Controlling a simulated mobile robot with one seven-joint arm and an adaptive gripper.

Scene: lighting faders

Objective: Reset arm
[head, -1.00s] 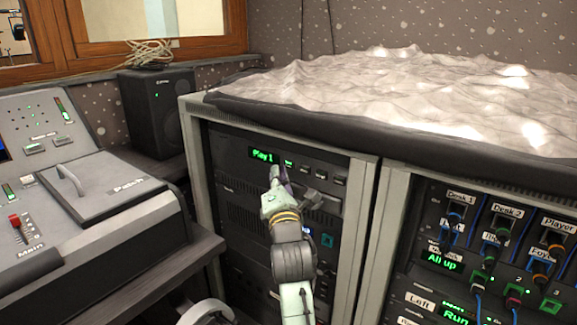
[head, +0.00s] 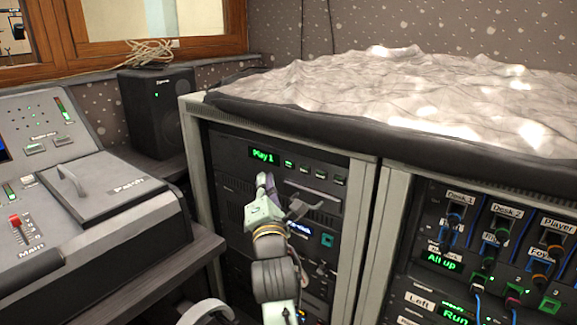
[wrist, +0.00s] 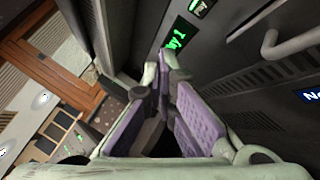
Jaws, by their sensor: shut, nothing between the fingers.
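My gripper (head: 265,180) is in front of the left equipment rack, just below the green "Play 1" display (head: 263,156). Its fingers are together with nothing held. In the wrist view the purple-padded fingers of my gripper (wrist: 160,70) meet at their tips, close below the tilted green display (wrist: 174,42). A row of small green-lit buttons (head: 304,170) is right of the display. My arm hides part of the lower rack units.
A fader desk (head: 75,265) with a "Patch" lid (head: 115,188) is on the left. A black speaker (head: 158,108) stands behind it. On the right, a patch bay (head: 495,240) has several cables. A rumpled grey cover (head: 390,95) lies on top of the racks.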

